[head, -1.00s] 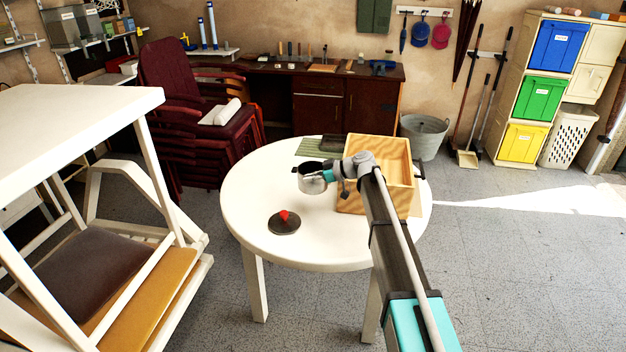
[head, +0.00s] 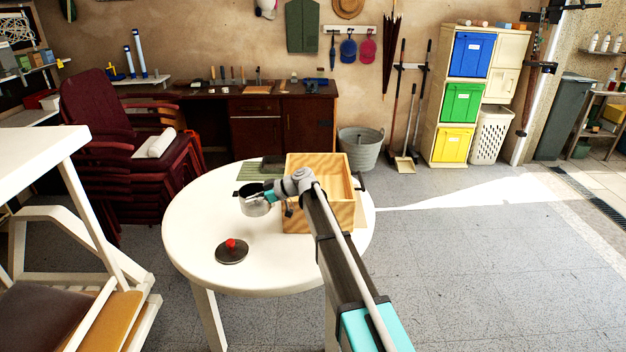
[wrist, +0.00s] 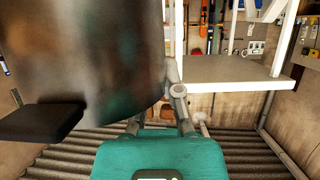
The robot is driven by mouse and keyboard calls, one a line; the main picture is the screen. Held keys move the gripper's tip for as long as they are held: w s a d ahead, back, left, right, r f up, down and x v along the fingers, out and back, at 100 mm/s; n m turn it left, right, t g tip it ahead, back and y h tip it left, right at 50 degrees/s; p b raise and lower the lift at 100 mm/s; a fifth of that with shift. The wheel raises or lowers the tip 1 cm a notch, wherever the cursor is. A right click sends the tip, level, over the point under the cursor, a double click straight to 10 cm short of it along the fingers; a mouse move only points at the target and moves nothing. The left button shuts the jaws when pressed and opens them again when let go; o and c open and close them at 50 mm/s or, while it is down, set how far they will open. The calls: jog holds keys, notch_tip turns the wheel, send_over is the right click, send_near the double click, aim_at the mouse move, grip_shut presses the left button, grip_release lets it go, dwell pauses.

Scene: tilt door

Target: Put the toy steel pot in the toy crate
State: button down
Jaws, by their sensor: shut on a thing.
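The small steel pot (head: 256,207) is held up above the white round table, to the left of the crate. My gripper (head: 272,194) is shut on it; the fingertips are partly hidden in the head view. In the wrist view the pot (wrist: 95,60) fills the upper left as a blurred metal wall, with its dark handle sticking out. The wooden toy crate (head: 343,214) stands open on the table's right side, partly hidden behind my arm. A dark lid with a red knob (head: 232,251) lies on the table in front of the pot.
The white round table (head: 190,225) has free room at its left and front. A green slatted mat (head: 258,171) lies behind the pot. White furniture (head: 40,165) stands at the left. The floor to the right is clear.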

notch_tip(320, 180, up, 10)
jog(key=p, duration=0.9)
jog(key=shift+f, duration=0.15)
jog(key=shift+d, duration=0.15)
